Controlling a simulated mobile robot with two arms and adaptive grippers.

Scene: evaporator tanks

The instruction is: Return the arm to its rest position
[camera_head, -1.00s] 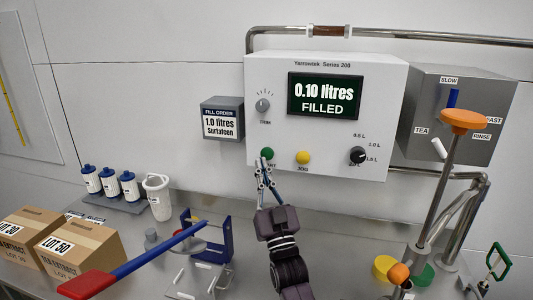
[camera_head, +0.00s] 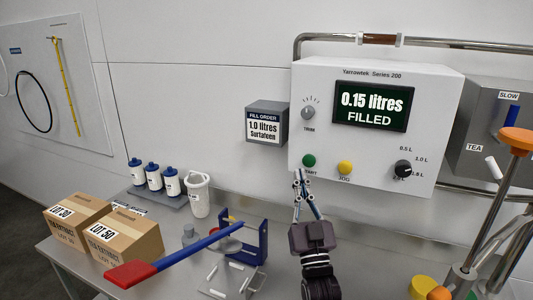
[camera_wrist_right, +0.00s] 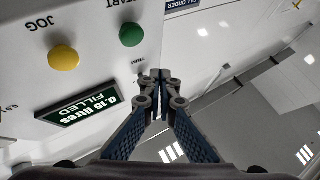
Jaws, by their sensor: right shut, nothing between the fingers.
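My right gripper (camera_head: 298,176) is shut and empty, just below the green START button (camera_head: 309,160) on the white control panel (camera_head: 440,130). In the right wrist view my shut fingertips (camera_wrist_right: 160,75) are apart from the green button (camera_wrist_right: 131,34), with the yellow JOG button (camera_wrist_right: 63,57) beside it. The display (camera_head: 373,106) reads 0.15 litres FILLED. My left gripper is not in view.
Below are a lever press with a red-tipped blue handle (camera_head: 185,245), two boxes (camera_head: 125,237), several blue-capped bottles (camera_head: 154,177) and a white jug (camera_head: 199,196). An orange-knobbed lever (camera_head: 515,141) stands at right.

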